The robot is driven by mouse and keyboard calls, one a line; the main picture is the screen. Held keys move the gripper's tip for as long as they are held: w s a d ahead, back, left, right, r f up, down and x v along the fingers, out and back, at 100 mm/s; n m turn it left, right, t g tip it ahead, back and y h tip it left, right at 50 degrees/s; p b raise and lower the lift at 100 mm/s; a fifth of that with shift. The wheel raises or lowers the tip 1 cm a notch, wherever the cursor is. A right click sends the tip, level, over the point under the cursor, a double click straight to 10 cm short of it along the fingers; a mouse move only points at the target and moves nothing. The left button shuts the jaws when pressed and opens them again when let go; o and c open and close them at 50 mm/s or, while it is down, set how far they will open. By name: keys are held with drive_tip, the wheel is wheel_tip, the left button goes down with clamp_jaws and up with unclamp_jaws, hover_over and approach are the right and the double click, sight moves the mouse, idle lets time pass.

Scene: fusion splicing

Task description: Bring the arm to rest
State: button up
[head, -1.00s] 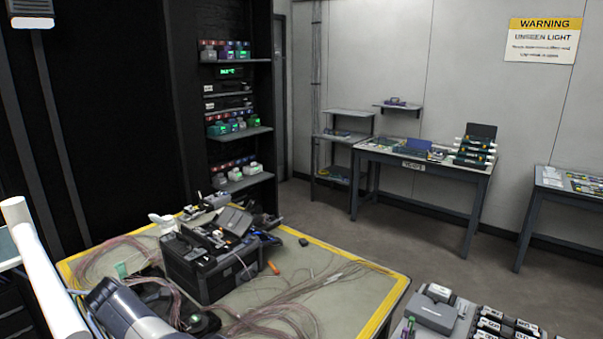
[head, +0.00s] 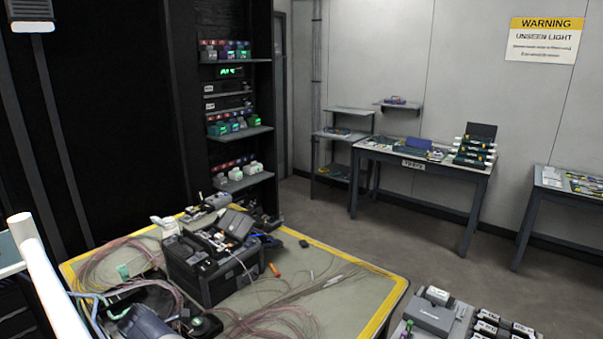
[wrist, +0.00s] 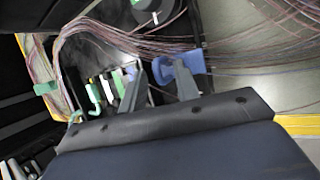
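My gripper (wrist: 160,72) shows in the wrist view with its two grey fingers apart. A blue piece (wrist: 187,64) is by the right fingertip; I cannot tell whether they touch. Nothing is clearly held between the fingers. In the head view my white arm link and a grey rounded part of my arm (head: 145,322) are at the lower left, over the near left of the work table (head: 335,300). The fingers themselves do not show clearly there.
A black splicing machine (head: 210,265) stands on the yellow-edged table. Bundles of thin reddish fibres (head: 275,322) lie around it and run close to my fingers in the wrist view (wrist: 140,40). A grey box (head: 430,317) stands at the lower right.

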drive_tip(key=shift+s+d+r+t+y+p, duration=0.4)
drive_tip(key=shift+t+y+p, duration=0.2)
drive_tip(key=shift+p, duration=0.5)
drive_tip(key=shift+s+d+f+m+t+y+b, duration=0.2)
drive_tip(key=shift+d+m+t+y+b, duration=0.15)
drive_tip(key=shift+t+y+b, duration=0.2)
drive_tip(key=shift+s+d+t+y+b, duration=0.15)
drive_tip(key=shift+t+y+b, duration=0.15)
drive_tip(key=shift+b, duration=0.65)
drive_tip(key=t+y+b, duration=0.1)
drive_tip(key=b, duration=0.5)
drive_tip(key=shift+s+d+m+b, duration=0.3)
drive_tip(key=shift+d+m+b, duration=0.05)
drive_tip(key=shift+d+t+y+b, duration=0.1)
drive_tip(key=shift+t+y+b, duration=0.15)
drive_tip(key=shift+b, duration=0.85)
drive_tip(key=shift+s+d+r+b, duration=0.1)
drive_tip(key=shift+r+b, duration=0.15)
drive_tip(key=shift+b, duration=0.2)
